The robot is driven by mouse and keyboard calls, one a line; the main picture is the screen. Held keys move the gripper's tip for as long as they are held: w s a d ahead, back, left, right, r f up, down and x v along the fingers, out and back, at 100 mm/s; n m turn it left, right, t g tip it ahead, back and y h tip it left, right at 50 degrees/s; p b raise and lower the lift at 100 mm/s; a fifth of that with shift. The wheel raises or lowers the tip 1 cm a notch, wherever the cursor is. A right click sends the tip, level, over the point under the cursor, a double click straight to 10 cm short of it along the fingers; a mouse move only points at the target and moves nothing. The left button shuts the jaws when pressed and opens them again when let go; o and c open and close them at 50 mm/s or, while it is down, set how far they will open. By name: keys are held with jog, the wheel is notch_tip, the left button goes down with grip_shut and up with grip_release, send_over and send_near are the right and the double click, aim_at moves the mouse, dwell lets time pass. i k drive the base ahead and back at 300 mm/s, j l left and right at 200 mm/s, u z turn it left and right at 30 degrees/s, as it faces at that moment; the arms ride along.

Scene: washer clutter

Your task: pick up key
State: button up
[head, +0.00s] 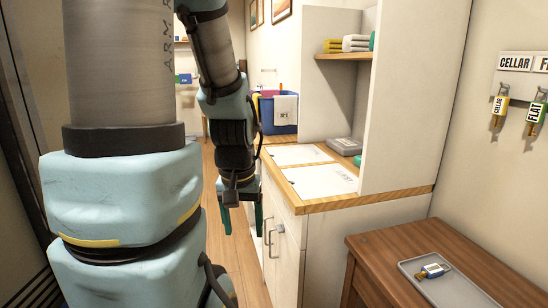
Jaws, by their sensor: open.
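A key with a blue and white tag (433,271) lies on a grey tray (462,293) on a small wooden table at the lower right. My gripper (242,221) points down in the middle left of the view, in front of the white cabinet. Its green fingers are apart, with nothing visible between them. It is well to the left of all the keys and touches none.
The white cabinet's wood-edged counter (385,198) bears paper sheets (318,180) and a grey item. A blue bin (278,114) stands behind. Folded cloths (355,43) lie on a shelf. The wooden table (400,245) has bare space left of the tray.

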aim_at(430, 272)
jog(key=z, duration=1.45)
